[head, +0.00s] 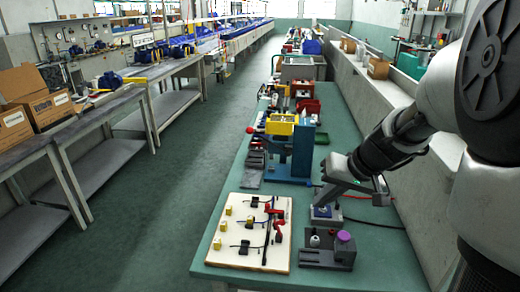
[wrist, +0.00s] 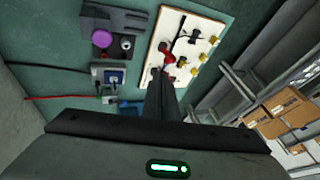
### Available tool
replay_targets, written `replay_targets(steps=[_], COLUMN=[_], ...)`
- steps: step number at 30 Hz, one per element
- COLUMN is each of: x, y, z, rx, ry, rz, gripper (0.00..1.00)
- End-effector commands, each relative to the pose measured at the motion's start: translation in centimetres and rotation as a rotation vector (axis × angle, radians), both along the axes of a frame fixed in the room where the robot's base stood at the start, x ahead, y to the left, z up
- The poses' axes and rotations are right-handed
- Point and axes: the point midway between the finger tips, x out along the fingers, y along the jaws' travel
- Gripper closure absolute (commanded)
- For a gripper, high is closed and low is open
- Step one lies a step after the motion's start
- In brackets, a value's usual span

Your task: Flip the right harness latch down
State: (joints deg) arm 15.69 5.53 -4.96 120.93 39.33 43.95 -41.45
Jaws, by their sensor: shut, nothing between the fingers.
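The cream harness board (head: 235,258) lies at the near left end of the green bench. It carries yellow blocks, black clips, dark cables, a long black bar and red parts near its right side (head: 278,236). In the wrist view, the board (wrist: 165,22) shows a red part (wrist: 168,58) just beyond my fingertips. I cannot tell which red part is the right latch or how it is set. My gripper (head: 318,203) is shut and empty, right of the board in the head view. In the wrist view, my gripper (wrist: 158,72) partly covers the board's edge; contact is unclear.
A grey fixture with a purple knob (head: 344,236) stands right of the board, with a blue-topped block (head: 325,212) behind it. A blue press stand (head: 303,155) rises farther back. Red and black cables lie on the right. Cardboard boxes (head: 38,107) sit on the left bench.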

Motion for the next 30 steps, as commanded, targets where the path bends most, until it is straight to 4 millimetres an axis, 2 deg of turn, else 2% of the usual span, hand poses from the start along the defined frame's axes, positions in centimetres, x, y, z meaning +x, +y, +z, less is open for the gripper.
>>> replay_targets(steps=[1,4,16,20,23,30], x=[0.6,1.3,1.5,1.8,2.4,4.4], y=[-0.6,-1.2,-1.3,-1.1,-0.6,1.1], z=[-1.3,-2.2,-2.4,-3.2,-4.5,-9.0], rx=[0.007,0.014,0.016,0.017,0.018,0.017], ry=[0.001,-0.003,-0.006,-0.003,-0.002,0.000], rz=[-0.008,-0.015,-0.017,-0.015,-0.016,-0.014], gripper=[1.00,1.00,1.00,1.00,1.00,1.00])
